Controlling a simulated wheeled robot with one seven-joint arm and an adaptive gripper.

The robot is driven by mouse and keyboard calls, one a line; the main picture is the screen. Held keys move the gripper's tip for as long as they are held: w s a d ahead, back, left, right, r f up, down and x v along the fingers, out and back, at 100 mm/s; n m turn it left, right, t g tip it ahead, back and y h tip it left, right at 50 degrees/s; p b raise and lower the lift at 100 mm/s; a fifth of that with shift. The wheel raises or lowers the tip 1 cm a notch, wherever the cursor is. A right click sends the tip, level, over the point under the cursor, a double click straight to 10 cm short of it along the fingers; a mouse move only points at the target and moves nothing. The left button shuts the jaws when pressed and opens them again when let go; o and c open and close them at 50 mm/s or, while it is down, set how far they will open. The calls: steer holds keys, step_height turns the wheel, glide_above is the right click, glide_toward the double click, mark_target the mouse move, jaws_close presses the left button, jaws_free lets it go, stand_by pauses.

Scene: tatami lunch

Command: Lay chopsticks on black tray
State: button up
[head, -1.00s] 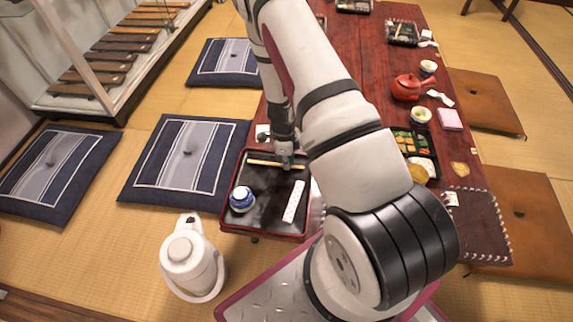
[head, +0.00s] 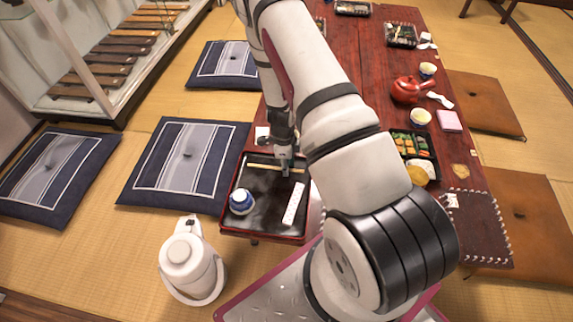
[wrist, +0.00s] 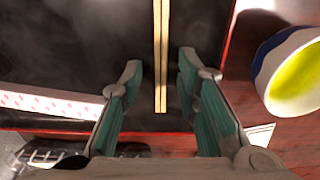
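The black tray (head: 266,190) with a red rim sits at the near left end of the red wooden table; its dark surface also fills the left of the wrist view (wrist: 60,45). A pair of pale wooden chopsticks (head: 262,165) lies across the tray's far part, partly hidden by my gripper in the head view. In the wrist view the chopsticks (wrist: 161,45) run between my fingers, with a gap on each side. My gripper (wrist: 159,68) is open and empty, pointing down at the chopsticks; it also shows in the head view (head: 285,174).
On the tray are a blue-and-white lidded cup (head: 241,202) and a patterned white strip (head: 293,204). A bowl of green liquid (wrist: 292,75) stands just beyond the tray's rim. A bento box (head: 420,150) and red teapot (head: 405,91) are on the table. A white kettle (head: 190,262) stands on the floor.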

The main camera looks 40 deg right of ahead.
steer(key=w+a+r+n+t+y+p, duration=0.1)
steer(key=a+r+n+p, duration=0.2)
steer(key=r, duration=1)
steer(key=w+a+r+n+y+p, duration=0.15)
steer(key=a+r, duration=0.35)
steer(key=r, duration=0.8)
steer(key=s+a+r+n, duration=0.3)
steer(key=r+n, duration=0.1)
steer(key=r, duration=0.3)
steer(key=s+a+r+n, duration=0.3)
steer(key=a+r+n, duration=0.1)
steer(key=r, duration=0.2)
steer(key=s+a+r+n, duration=0.3)
steer(key=s+r+n, duration=0.4)
steer(key=s+r, duration=0.4)
steer(key=s+d+r+n+h, duration=0.1)
steer(key=s+n, duration=0.6)
steer(key=s, duration=0.9)
steer(key=shift+d+r+h+b, duration=0.2)
steer(key=shift+r+h+b, duration=0.1)
steer(key=shift+h, duration=0.25)
steer(key=shift+n, duration=0.25)
